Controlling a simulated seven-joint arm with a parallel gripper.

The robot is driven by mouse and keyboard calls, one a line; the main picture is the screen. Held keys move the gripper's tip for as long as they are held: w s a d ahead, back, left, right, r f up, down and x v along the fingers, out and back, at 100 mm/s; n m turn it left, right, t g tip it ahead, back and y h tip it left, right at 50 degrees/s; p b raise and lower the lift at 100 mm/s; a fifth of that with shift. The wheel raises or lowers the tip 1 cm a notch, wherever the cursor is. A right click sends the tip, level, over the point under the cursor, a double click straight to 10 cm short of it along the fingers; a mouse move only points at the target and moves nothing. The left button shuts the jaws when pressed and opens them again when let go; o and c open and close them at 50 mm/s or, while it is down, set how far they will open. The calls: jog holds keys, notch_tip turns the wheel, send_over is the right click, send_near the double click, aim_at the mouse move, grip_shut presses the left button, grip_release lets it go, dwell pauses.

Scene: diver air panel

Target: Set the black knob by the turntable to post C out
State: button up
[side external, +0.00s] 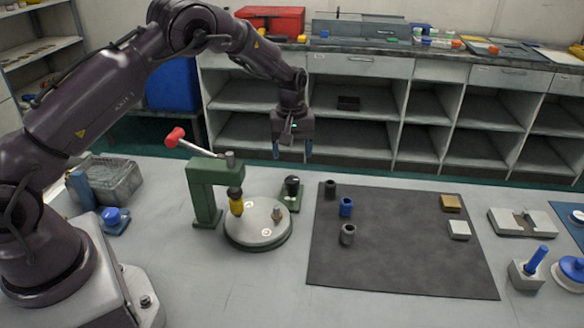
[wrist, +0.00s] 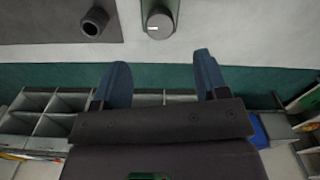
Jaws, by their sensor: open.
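The black knob (side external: 292,184) stands on a small green base just right of the turntable (side external: 258,235), a pale round plate on a green foot. My gripper (side external: 293,152) is open and empty, fingers down, above and behind the knob. In the wrist view my two blue fingers (wrist: 162,65) are apart, with nothing between them.
A green press (side external: 205,190) with a red-tipped lever (side external: 175,137) stands over the turntable's left side, its yellow-black tool near the plate. A dark mat (side external: 400,250) with several small parts lies to the right. Grey shelving (side external: 350,65) stands behind the table.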

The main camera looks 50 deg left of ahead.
notch_tip(320, 180, up, 4)
jog(key=shift+r, duration=0.1)
dwell(0.4)
